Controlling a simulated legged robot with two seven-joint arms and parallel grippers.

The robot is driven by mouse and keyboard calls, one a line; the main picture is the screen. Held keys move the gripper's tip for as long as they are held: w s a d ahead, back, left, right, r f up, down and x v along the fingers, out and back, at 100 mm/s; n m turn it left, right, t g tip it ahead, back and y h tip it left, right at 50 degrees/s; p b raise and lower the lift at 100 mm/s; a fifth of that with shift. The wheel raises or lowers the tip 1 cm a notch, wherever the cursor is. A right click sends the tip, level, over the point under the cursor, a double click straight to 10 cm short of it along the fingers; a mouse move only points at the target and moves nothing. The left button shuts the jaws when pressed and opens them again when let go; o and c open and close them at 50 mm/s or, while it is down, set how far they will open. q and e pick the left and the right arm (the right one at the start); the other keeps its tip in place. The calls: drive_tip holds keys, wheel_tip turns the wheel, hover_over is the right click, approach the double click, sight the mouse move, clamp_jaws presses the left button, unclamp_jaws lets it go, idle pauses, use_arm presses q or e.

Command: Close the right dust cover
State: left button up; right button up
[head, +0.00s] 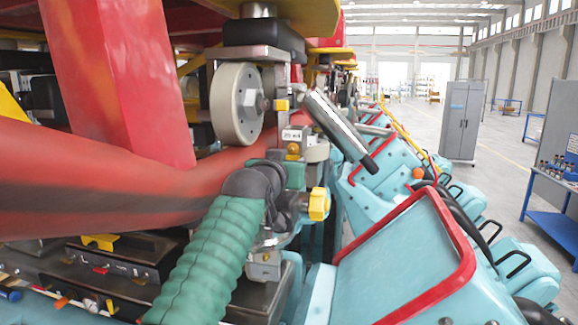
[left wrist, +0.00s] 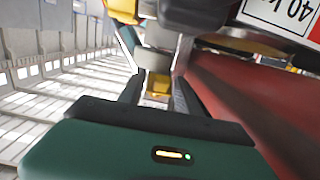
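No cover is plainly marked as the right dust cover. My left arm's green ribbed sleeve rises from the bottom. My left gripper (head: 288,172) is below a small white label, left of and below the panel, its fingers mostly hidden. In the left wrist view, my left gripper's dark fingers (left wrist: 157,88) are apart, with yellow and grey parts visible between them. My right gripper is not in view.
A pale wheel (head: 237,103) and red tube (head: 90,185) crowd the left. A yellow knob (head: 319,204) sticks out beside my wrist. A grey cabinet (head: 461,120) and blue table (head: 553,222) stand on open floor beyond.

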use_arm(q)
drive_tip(key=shift+f, duration=0.1)
drive_tip(key=shift+s+b, duration=0.15)
drive_tip(key=shift+b, duration=0.15)
drive_tip(key=b+v, duration=0.2)
drive_tip(key=f+b+v, duration=0.1)
drive_tip(key=b+v, duration=0.2)
drive_tip(key=r+b+v, duration=0.1)
drive_tip(key=b+v, duration=0.4)
drive_tip(key=v, duration=0.6)
drive_tip(key=shift+s+a+b, duration=0.2)
drive_tip(key=shift+b, duration=0.2)
drive_tip(key=shift+w, duration=0.1)
